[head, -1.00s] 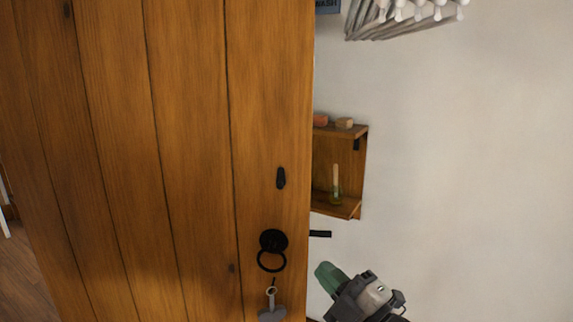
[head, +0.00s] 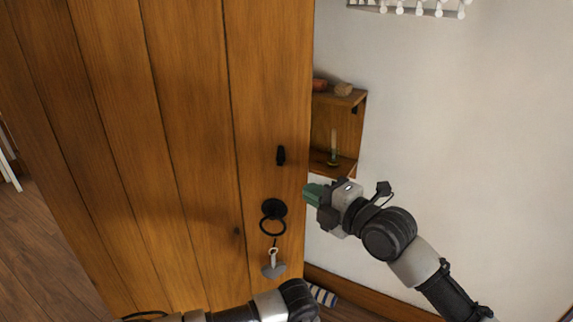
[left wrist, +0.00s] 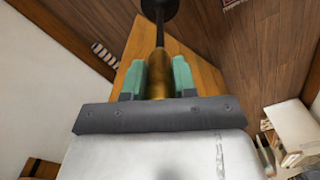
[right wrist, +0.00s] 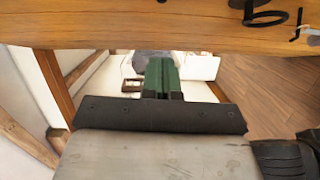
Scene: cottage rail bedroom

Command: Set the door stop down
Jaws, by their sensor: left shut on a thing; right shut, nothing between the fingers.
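In the left wrist view, my left gripper (left wrist: 160,75) is shut on the brass grip of the door stop (left wrist: 161,82). A thin black rod runs from the grip to a dark round end at the top of that view. In the head view only part of my left arm shows along the bottom edge; its fingers and the door stop are not visible there. My right gripper (head: 314,194) is shut and empty at the free edge of the wooden door (head: 190,130). Its green fingers also show together in the right wrist view (right wrist: 160,78).
The door has a black ring handle (head: 273,216) with a grey heart (head: 273,266) hanging below. A small wall shelf (head: 347,166) is behind the door's edge. A blue-and-white striped thing (head: 322,295) lies near the skirting. Wooden floor (head: 45,245) is clear at left.

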